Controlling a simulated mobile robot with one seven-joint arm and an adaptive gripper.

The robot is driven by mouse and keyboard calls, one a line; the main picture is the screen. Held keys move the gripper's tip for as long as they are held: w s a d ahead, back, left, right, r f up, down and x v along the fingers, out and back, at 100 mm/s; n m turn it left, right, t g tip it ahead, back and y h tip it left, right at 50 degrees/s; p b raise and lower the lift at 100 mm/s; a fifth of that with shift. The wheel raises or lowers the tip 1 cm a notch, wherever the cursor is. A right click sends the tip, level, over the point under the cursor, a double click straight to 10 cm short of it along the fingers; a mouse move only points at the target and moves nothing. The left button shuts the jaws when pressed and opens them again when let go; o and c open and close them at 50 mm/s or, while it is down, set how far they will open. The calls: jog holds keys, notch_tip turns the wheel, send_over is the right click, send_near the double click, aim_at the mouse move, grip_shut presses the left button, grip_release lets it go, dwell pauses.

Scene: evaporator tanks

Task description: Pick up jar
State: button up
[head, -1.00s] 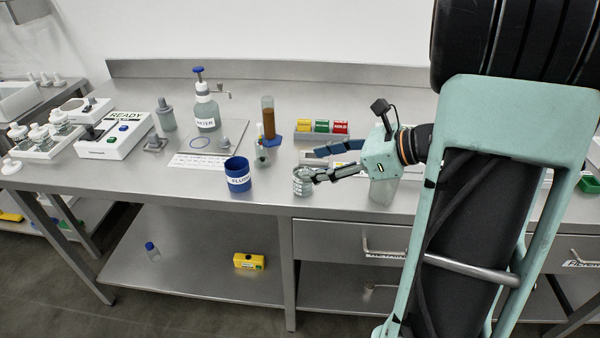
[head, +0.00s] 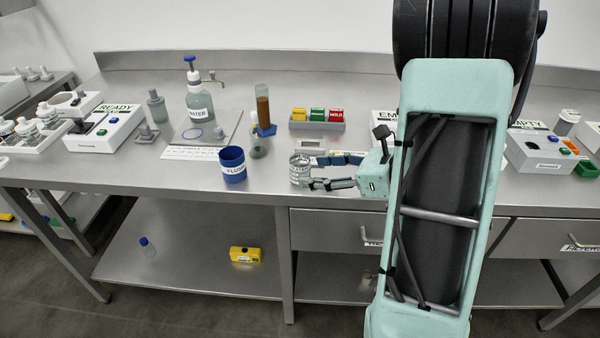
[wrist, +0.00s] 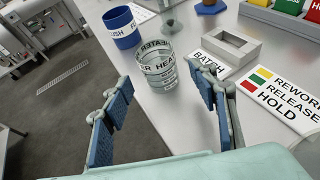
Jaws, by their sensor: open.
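The jar (head: 299,168) is a small clear glass with a white printed label band, standing upright near the front edge of the steel bench. In the wrist view the jar (wrist: 157,72) shows ahead, in the gap between the two fingertips. My gripper (head: 310,171) comes in from the right, low over the bench, with its fingers spread and its tips at the jar's right side. In the wrist view its blue-padded fingers (wrist: 160,84) stand apart with nothing held. I cannot tell how far the tips reach around the jar, or whether they touch it.
The blue FLUSH cup (head: 233,166) stands left of the jar. A small grey frame (wrist: 231,46), a BATCH label and a REWORK/RELEASE/HOLD card (wrist: 280,97) lie to the right in the wrist view. Coloured blocks in a grey tray (head: 318,122) stand behind. The bench's front edge is close.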

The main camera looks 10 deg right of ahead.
aim_at(309, 170)
jog(key=x, duration=0.5)
jog(key=shift+w+a, duration=0.15)
jog(key=c, duration=1.4)
